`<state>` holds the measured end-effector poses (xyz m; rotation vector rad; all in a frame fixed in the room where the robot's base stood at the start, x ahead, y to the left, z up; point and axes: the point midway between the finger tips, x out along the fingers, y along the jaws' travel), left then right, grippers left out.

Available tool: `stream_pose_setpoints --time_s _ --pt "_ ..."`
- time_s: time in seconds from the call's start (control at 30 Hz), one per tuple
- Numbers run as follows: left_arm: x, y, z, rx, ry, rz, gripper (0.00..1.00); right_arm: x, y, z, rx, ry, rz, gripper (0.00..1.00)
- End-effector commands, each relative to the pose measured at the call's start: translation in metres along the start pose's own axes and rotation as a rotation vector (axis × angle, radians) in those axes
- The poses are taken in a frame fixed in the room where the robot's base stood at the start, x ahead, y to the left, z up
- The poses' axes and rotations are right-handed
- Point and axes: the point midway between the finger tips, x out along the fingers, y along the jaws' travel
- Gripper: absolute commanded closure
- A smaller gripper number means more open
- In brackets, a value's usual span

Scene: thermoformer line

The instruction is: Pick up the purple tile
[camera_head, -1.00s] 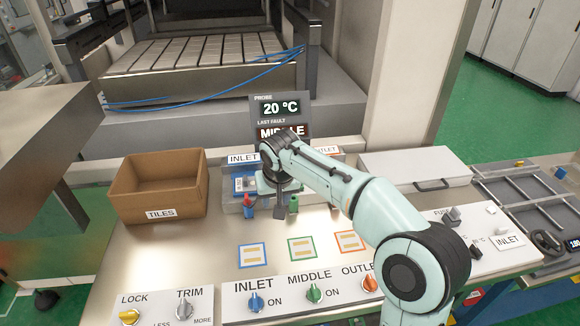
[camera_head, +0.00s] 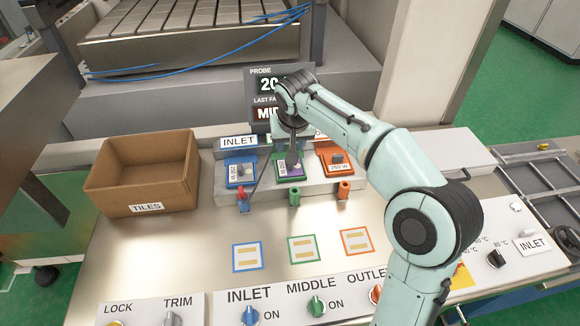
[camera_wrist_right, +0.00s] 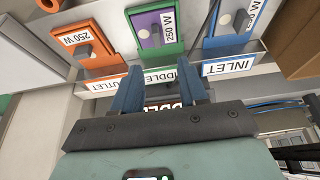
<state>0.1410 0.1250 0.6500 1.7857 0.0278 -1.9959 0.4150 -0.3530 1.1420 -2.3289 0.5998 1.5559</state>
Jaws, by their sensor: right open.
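The purple tile (camera_head: 297,168) sits in the green middle holder (camera_head: 281,178) on the sloped grey rack, with a white wattage label and a dark knob. It also shows in the right wrist view (camera_wrist_right: 148,40), upside down and beyond the fingertips. My right gripper (camera_head: 292,152) is at the upper edge of this holder and partly covers it in the head view. In the wrist view its two blue fingers (camera_wrist_right: 160,75) are apart with nothing between them. I cannot tell whether they touch anything. My left gripper is not in view.
A blue holder (camera_head: 240,183) is left of the green one, an orange holder (camera_head: 323,172) right. A cardboard TILES box (camera_head: 186,187) is at left. Outlined squares and knobs lie in front; the steel top between is clear.

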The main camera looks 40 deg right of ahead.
Motion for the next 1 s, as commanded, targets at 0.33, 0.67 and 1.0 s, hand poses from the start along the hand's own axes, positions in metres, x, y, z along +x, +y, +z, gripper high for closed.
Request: stream_pose_setpoints --time_s 0.33,0.67,1.0 --pt "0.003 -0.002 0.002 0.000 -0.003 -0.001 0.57 0.042 0.001 0.001 0.000 0.000 0.001 0.57" --pt "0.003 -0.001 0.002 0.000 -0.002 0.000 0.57 0.085 0.004 0.007 0.000 -0.002 0.001 0.57" --pt "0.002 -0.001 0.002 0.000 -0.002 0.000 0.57 0.092 0.004 0.006 0.000 0.001 0.000 0.61"
